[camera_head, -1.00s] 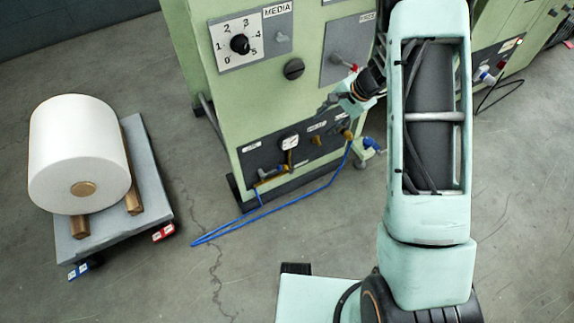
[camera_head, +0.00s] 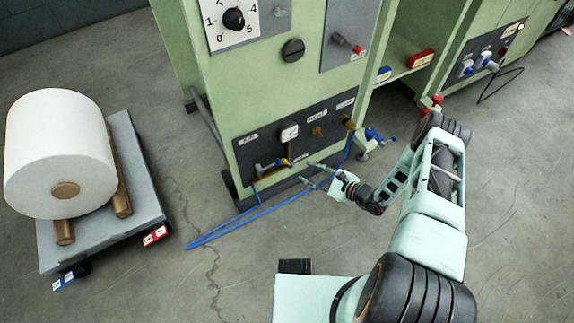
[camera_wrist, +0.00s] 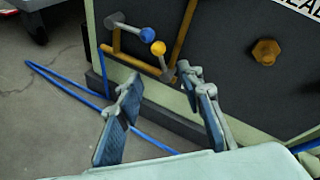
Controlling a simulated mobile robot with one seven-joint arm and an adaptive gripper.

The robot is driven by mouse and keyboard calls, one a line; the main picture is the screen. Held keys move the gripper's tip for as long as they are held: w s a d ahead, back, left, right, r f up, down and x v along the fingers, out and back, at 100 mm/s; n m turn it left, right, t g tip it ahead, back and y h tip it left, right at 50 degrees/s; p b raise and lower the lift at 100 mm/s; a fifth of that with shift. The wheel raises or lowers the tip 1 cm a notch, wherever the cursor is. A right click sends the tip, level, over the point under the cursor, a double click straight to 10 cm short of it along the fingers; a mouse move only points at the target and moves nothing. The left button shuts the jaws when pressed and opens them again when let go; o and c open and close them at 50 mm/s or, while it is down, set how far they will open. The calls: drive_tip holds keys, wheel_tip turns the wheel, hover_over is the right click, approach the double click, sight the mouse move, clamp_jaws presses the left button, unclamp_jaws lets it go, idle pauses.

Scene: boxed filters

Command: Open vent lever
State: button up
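Two small ball-ended levers sit on the dark lower panel (camera_head: 325,128) of the green machine. In the wrist view one has a blue knob (camera_wrist: 147,34) and the other, just below it, a yellow knob (camera_wrist: 158,48). I cannot read a label that tells which is the vent lever. My gripper (camera_wrist: 160,84) is open and empty, its fingers apart just below the yellow knob and pointing at the panel. In the head view my gripper (camera_head: 311,172) is beside the panel's lower edge.
A blue hose (camera_head: 235,224) loops on the floor left of my gripper. A brass fitting (camera_wrist: 266,52) is on the panel to the right. A cart (camera_head: 146,185) with a large white roll (camera_head: 60,150) stands at left. Floor before the machine is mostly clear.

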sight(286, 162)
drive_tip(key=b+x, duration=0.3)
drive_tip(key=x, duration=0.7)
drive_tip(key=shift+w+a+f+b, duration=0.2)
drive_tip(key=shift+w+a+b, duration=0.05)
drive_tip(key=shift+w+b, duration=0.05)
clamp_jaws()
